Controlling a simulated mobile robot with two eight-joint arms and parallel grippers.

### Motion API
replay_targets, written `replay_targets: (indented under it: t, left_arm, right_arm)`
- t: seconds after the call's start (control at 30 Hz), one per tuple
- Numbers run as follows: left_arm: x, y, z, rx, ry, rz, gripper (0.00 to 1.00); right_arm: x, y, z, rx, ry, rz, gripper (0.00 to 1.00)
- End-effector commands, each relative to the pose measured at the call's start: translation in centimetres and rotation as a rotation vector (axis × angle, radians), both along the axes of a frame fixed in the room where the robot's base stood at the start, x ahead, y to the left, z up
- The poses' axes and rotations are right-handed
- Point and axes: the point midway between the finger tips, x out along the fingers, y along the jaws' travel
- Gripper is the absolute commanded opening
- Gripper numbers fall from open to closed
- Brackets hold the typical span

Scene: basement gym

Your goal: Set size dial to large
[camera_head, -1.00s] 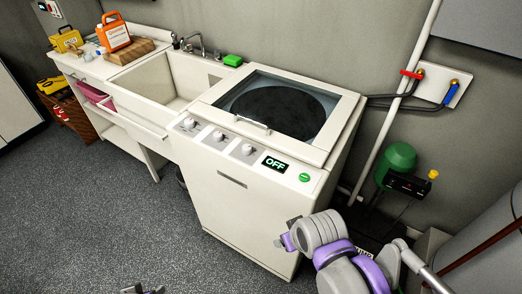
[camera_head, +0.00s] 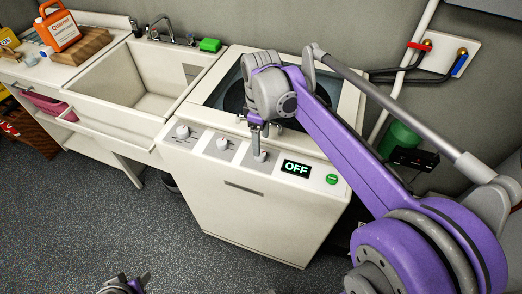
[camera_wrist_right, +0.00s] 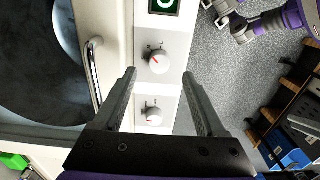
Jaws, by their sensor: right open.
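A row of three white dials is on the slanted front panel of a white washing machine (camera_head: 245,205): a left dial (camera_head: 183,131), a middle dial (camera_head: 222,143) and a right dial (camera_head: 260,155) beside the OFF display (camera_head: 296,168). My right gripper (camera_head: 259,135) points down over the right dial. In the right wrist view it is open (camera_wrist_right: 159,75), its fingers on either side of the dial nearest the display (camera_wrist_right: 155,62). That dial has a red pointer mark and small letters, one looking like L. Contact is not clear. My left gripper (camera_head: 125,285) shows only partly at the bottom edge.
The machine's lid with its handle (camera_wrist_right: 94,72) is just behind the dials. A green button (camera_head: 332,179) is right of the display. A sink (camera_head: 150,85) adjoins on the left. The floor in front (camera_head: 130,220) is clear.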

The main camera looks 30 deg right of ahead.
Motion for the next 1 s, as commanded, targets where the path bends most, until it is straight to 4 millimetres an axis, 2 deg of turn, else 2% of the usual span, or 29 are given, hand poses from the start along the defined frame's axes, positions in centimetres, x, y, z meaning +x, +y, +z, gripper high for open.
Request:
replay_targets:
  t: [0.1,0.3,0.7,1.0]
  left_arm:
    - [-0.1,0.0,-0.3,0.0,0.001,0.0,0.5]
    - [-0.1,0.0,-0.4,0.0,0.002,0.0,0.5]
    - [-0.1,0.0,-0.5,0.0,0.002,0.0,0.5]
    - [-0.1,0.0,-0.5,0.0,0.002,0.0,0.5]
  right_arm:
    - [0.0,0.0,-2.3,0.0,0.0,0.0,0.73]
    - [0.0,0.0,-4.7,0.0,-0.001,0.0,0.73]
    - [0.0,0.0,-5.3,0.0,-0.001,-0.001,0.72]
    - [0.0,0.0,-5.3,0.0,-0.001,-0.001,0.18]
